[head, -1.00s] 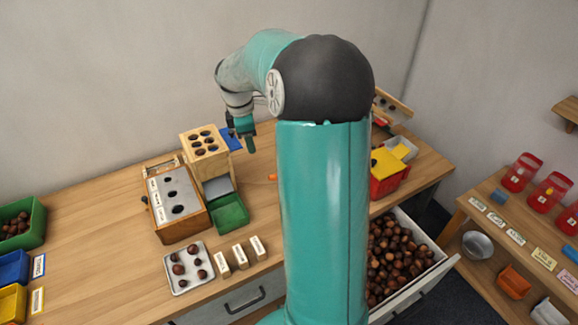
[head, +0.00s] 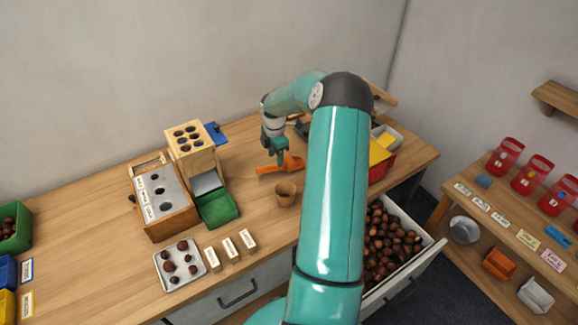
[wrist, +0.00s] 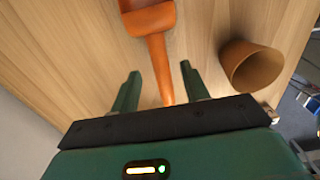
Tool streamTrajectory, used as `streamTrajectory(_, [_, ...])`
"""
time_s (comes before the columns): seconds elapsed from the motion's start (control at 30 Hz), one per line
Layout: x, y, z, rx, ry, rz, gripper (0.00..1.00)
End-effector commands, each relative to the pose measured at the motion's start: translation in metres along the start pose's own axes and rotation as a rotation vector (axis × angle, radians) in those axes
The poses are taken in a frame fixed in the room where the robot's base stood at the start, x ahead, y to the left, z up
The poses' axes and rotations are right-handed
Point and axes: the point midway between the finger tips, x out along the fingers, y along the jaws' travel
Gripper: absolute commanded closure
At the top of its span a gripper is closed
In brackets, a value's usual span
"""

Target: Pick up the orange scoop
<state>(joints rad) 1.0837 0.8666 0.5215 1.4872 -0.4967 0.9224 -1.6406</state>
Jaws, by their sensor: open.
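The orange scoop (head: 284,164) lies on the wooden workbench, just below and beside my gripper in the head view. In the wrist view the scoop (wrist: 158,60) has its bowl at the top and its handle pointing down between my two fingers. My gripper (head: 276,158) is open, with its green fingers apart on either side of the handle line. It also shows in the wrist view (wrist: 158,80). The fingers do not touch the handle there. The exact height above the bench is hard to tell.
A brown cup (head: 285,194) stands close to the scoop, and it shows right of my fingers in the wrist view (wrist: 250,66). A wooden box with a green tray (head: 218,207) is to the left. A drawer of chestnuts (head: 432,250) stands open at the front right.

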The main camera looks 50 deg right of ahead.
Motion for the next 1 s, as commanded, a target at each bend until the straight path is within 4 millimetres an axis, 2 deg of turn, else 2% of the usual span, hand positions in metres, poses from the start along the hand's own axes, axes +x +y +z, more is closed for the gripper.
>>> streamTrajectory(0.17, [0.012,0.0,0.0,0.001,0.001,0.0,0.55])
streamTrajectory(0.5, [0.056,0.0,0.003,0.001,0.0,0.0,0.55])
streamTrajectory(0.73, [0.057,0.0,0.004,0.002,-0.001,0.002,0.55])
streamTrajectory(0.97, [0.057,0.0,0.004,0.001,-0.001,0.002,1.0])
streamTrajectory(1.0, [0.057,0.0,0.004,0.001,-0.001,0.002,1.0])
